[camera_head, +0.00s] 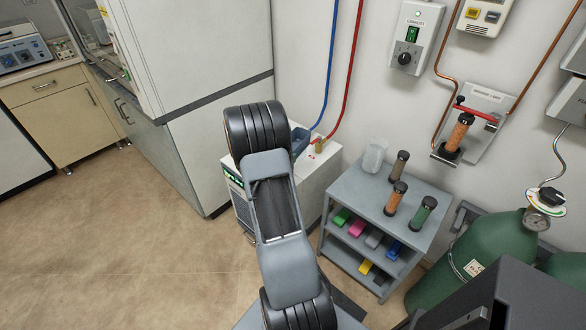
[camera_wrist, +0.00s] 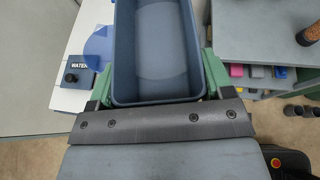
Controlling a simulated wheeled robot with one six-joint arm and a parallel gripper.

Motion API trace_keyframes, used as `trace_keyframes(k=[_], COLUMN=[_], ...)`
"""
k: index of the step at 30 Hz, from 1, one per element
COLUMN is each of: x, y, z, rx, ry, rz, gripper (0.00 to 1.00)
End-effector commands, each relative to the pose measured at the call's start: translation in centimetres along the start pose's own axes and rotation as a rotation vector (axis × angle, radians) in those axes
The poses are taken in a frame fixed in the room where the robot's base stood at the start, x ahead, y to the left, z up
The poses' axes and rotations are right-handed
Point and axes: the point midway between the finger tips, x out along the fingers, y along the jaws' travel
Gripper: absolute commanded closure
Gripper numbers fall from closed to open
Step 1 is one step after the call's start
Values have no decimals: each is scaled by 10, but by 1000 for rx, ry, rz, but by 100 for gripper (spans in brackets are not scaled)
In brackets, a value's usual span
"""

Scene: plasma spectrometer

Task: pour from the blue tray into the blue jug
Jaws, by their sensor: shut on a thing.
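The blue tray (camera_wrist: 158,97) fills the top middle of the wrist view. It is a deep, dark blue box, open at the top, and a paler round patch shows inside; I cannot tell whether this is liquid. My gripper (camera_wrist: 156,84) is shut on the tray, with a green finger against each side. In the head view, a blue part (camera_head: 299,140), probably the tray, shows beside my arm above the white unit; my arm hides the gripper. I cannot make out a blue jug for certain.
The white unit (camera_head: 318,172) stands against the wall, with a knob labelled WATER (camera_wrist: 76,73) on top. Right of it, a grey shelf cart (camera_head: 352,190) carries a translucent vessel (camera_head: 374,155) and several cylinders. Green gas bottles (camera_head: 490,250) stand further right. The floor at left is clear.

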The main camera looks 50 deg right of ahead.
Motion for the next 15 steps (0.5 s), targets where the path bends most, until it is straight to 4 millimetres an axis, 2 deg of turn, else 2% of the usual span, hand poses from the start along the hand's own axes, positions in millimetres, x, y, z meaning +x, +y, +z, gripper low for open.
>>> trace_keyframes(k=[1, 6, 15], x=[12, 28, 30], y=[-8, -23, -20], z=[-7, -12, -7], rx=[10, 27, -36], ry=[0, 5, 9], rz=[-27, -79, -118], gripper=[55, 55, 55])
